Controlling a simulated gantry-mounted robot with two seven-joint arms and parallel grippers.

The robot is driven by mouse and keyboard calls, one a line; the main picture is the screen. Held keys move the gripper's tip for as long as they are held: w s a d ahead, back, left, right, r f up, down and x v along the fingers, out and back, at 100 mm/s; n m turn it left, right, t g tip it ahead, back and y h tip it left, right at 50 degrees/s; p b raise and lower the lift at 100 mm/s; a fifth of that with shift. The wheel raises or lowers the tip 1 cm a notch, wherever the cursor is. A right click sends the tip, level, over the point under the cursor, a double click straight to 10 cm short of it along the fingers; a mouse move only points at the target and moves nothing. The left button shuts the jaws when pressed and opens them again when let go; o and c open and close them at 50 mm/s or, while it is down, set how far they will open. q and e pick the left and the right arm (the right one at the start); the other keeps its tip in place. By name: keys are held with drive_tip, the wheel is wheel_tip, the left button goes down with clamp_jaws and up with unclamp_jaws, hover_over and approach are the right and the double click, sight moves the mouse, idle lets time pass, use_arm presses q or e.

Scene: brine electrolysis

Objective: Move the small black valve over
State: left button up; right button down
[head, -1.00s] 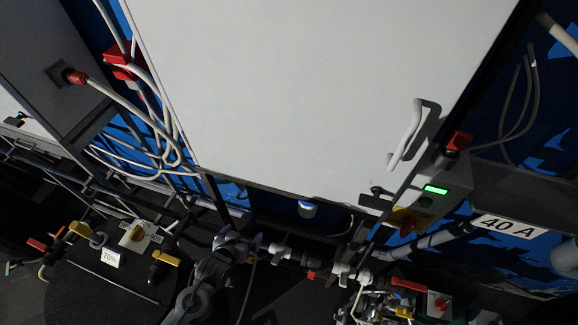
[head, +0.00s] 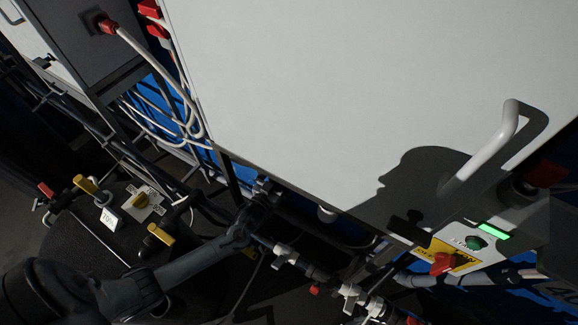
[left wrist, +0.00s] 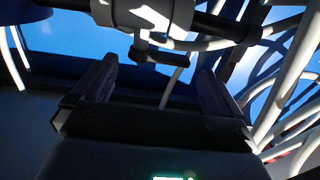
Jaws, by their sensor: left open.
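In the left wrist view, a small black valve handle (left wrist: 160,55) hangs on a short light stem under a dark horizontal pipe. My left gripper (left wrist: 157,75) is open, its two dark fingers pointing toward that pipe. The handle shows in the gap between the fingers, near the tips; I cannot tell whether either finger touches it. In the head view, my left gripper (head: 262,194) is at the pipework under the white cabinet's lower edge. The black valve cannot be made out there. My right gripper is not in view.
The large white cabinet (head: 340,90) hangs over the pipework. White-handled valves (head: 285,255) sit on the pipe to the right. A red switch (head: 443,263) is further right. A dark tank (head: 85,235) with yellow-handled valves (head: 160,234) stands left. Pale hoses (left wrist: 298,75) crowd the wrist view's right side.

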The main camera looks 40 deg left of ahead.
use_arm(q)
drive_tip(key=shift+w+a, duration=0.15)
drive_tip(key=shift+w, duration=1.15)
drive_tip(key=shift+w+a, duration=0.15)
drive_tip(key=shift+w, duration=1.1)
drive_tip(key=c, duration=0.9)
